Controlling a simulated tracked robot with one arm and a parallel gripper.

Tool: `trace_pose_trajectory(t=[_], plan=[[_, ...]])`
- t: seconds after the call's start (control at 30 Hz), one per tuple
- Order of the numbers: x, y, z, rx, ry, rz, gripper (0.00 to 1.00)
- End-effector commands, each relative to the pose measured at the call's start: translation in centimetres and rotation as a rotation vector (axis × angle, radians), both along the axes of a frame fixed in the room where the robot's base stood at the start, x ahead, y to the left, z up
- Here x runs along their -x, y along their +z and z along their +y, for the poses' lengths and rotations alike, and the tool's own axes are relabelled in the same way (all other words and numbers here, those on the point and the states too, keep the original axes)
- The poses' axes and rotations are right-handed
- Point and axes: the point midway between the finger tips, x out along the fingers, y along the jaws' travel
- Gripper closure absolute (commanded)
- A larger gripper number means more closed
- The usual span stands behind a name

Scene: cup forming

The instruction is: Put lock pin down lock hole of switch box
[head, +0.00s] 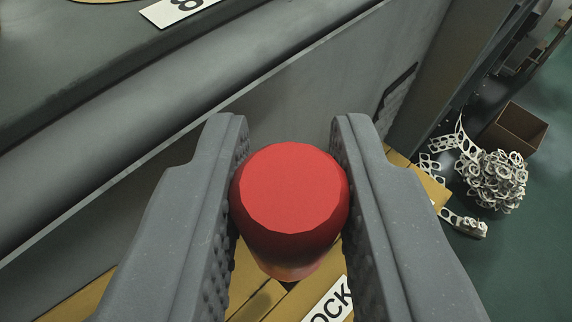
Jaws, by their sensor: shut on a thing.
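The lock pin (290,195) shows as a red rounded knob with a flat top, seen from above. My gripper (290,140) is shut on it, one ridged grey finger on each side. Below it is a yellow surface (245,288) with dark gaps and a white label (330,302) on which "OCK" can be read. This may be part of the switch box; I cannot tell its full shape. The lower part of the pin and the lock hole are hidden behind the red knob and the fingers.
A large grey machine body (190,170) with a rounded ledge runs diagonally across the left. A white plate with a digit (180,8) lies at the top. On the green floor at right are a brown open box (515,128) and a heap of pale perforated scrap (493,180).

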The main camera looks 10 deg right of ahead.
Motion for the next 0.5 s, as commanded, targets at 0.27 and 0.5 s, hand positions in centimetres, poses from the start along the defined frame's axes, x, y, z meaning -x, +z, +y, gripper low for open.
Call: trace_pose_trajectory(t=[0.27, 0.5], plan=[[0.0, -1.3, 0.0, 0.0, 0.0, 0.0, 1.0], [0.0, -2.3, 0.0, 0.0, -0.001, -0.002, 1.0]])
